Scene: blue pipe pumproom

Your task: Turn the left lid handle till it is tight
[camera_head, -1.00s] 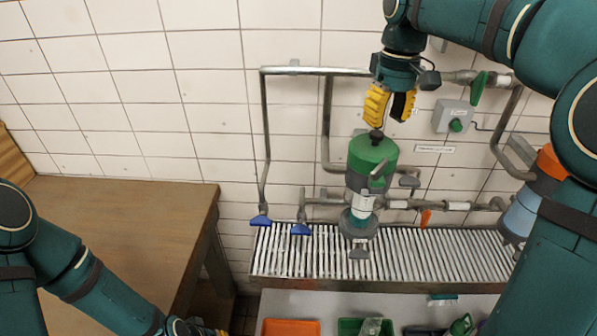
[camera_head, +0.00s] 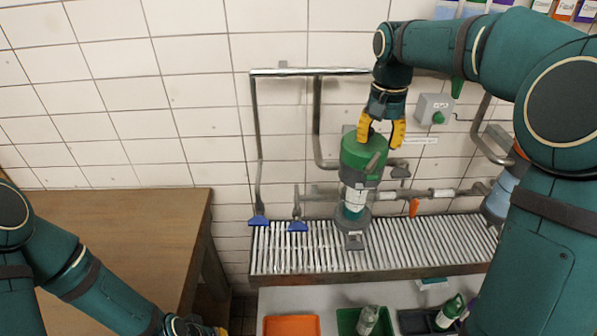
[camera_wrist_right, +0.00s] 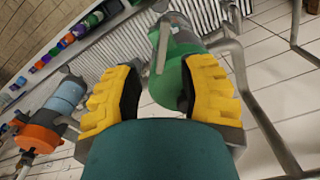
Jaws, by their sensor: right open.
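The left housing has a green lid (camera_head: 360,150) on a grey and white body and stands upright above the slatted grate. A grey lever-like handle (camera_head: 373,163) shows on its front side. My right gripper (camera_head: 382,131) points down at the lid's top, its yellow fingers open and spread apart. The dark knob on top of the lid is hidden. In the right wrist view the green lid (camera_wrist_right: 176,80) lies between the open fingers (camera_wrist_right: 163,72); contact cannot be told. My left gripper (camera_head: 207,330) only shows a yellow sliver at the bottom edge.
A blue and orange housing (camera_head: 498,200) stands at the right, partly behind my arm. Pipes (camera_head: 317,115) run along the tiled wall. A grey box with a green button (camera_head: 434,108) is on the wall. A wooden table (camera_head: 120,235) is left; orange (camera_head: 291,326) and green bins are below.

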